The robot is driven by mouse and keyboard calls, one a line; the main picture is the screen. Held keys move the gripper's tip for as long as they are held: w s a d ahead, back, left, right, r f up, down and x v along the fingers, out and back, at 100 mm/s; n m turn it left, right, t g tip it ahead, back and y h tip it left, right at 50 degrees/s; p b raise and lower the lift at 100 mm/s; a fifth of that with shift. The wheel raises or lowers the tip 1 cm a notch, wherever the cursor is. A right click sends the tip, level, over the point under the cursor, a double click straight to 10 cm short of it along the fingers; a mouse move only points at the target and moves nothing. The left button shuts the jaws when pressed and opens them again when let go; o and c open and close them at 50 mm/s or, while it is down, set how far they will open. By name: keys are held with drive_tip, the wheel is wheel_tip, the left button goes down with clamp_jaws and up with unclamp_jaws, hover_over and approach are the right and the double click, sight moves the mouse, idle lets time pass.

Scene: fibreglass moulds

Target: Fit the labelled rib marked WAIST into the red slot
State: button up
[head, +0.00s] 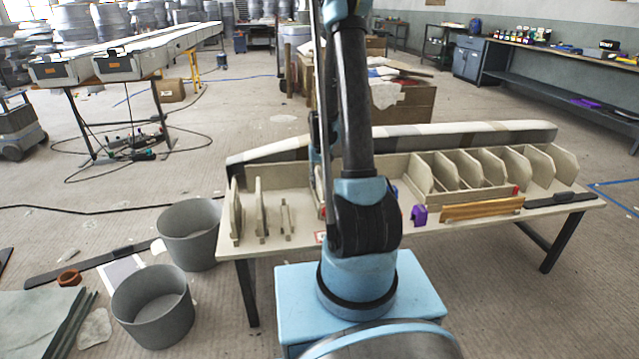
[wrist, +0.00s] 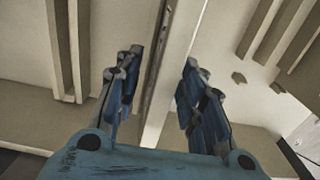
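Three upright pale ribs stand in a row at the left of the table: the left one (head: 236,212), the middle one (head: 261,210) and a smaller one (head: 286,218). No WAIST label is readable on any of them. Small red marks show on the bench, one at the right of the mould (head: 516,191); I cannot tell which is the red slot. My gripper (wrist: 160,62) has its two blue fingers apart in the wrist view. A pale, dark-edged strip (wrist: 182,62) shows between them, with no visible grip on it. The arm hides the gripper in the head view.
The table (head: 560,207) bears a long mould with several upright ribs (head: 470,170) at its right. A purple clamp (head: 419,214) and wooden strips (head: 482,208) lie at its front. Two grey buckets (head: 188,232) (head: 152,305) stand on the floor at left.

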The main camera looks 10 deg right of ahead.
wheel_tip(320, 180, up, 12)
drive_tip(key=shift+f, duration=0.25)
idle(0.4)
drive_tip(key=shift+s+r, duration=0.2)
drive_tip(key=s+r+t, duration=0.1)
drive_tip(key=s+r, duration=0.3)
drive_tip(key=s, duration=0.9)
drive_tip(key=s+r+t, duration=0.1)
drive_tip(key=s+r, duration=0.2)
drive_tip(key=s, duration=0.9)
drive_tip(key=s+f, duration=0.4)
drive_tip(key=s, duration=0.4)
drive_tip(key=shift+s, duration=0.25)
drive_tip(key=shift+f, duration=0.1)
